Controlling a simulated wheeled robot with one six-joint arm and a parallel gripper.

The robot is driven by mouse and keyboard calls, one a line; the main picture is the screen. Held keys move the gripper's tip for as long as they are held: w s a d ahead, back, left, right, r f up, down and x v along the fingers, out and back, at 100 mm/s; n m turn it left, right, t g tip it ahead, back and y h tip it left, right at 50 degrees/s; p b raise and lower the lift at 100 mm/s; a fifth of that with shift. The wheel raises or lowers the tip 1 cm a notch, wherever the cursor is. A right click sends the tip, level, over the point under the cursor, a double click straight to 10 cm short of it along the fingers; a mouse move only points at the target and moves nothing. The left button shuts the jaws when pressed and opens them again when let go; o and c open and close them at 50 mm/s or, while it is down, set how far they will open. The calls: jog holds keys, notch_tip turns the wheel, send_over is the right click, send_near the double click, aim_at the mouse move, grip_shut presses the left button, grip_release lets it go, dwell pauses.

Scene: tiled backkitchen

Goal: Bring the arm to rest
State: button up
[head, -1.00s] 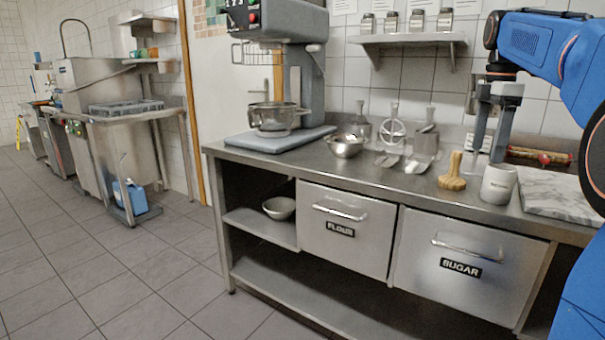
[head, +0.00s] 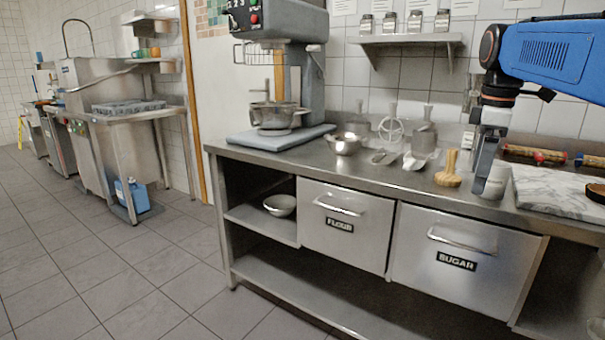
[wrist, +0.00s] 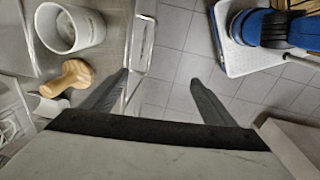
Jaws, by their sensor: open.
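My arm reaches in from the right of the head view, with its blue link at the top right. The white canister (wrist: 88,28) stands to the left of the fingers, and the wooden tool (wrist: 66,78) is beside the left finger.
The steel worktop (head: 400,180) carries a mixer (head: 300,90), a small bowl (head: 344,144), scoops and a marble board (head: 560,190). A rolling pin (head: 535,154) lies behind the board. Below are the flour drawer (head: 340,245) and sugar drawer (head: 455,285).

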jog(key=s+a+f+m+t, duration=0.1)
jog(key=s+a+f+m, duration=0.2)
jog(key=s+f, duration=0.4)
jog(key=s+a+f+m+t, duration=0.1)
jog(key=s+a+f+m, duration=0.2)
jog(key=s+f+m, duration=0.2)
jog(key=s+a+f+m+t, duration=0.1)
jog(key=s+a+f+m, duration=0.3)
jog(key=s+f, duration=0.7)
notch_tip(320, 180, down, 3)
jog(key=shift+s+f+t, duration=0.1)
jog(key=shift+s+t, duration=0.1)
jog(key=shift+t, duration=0.1)
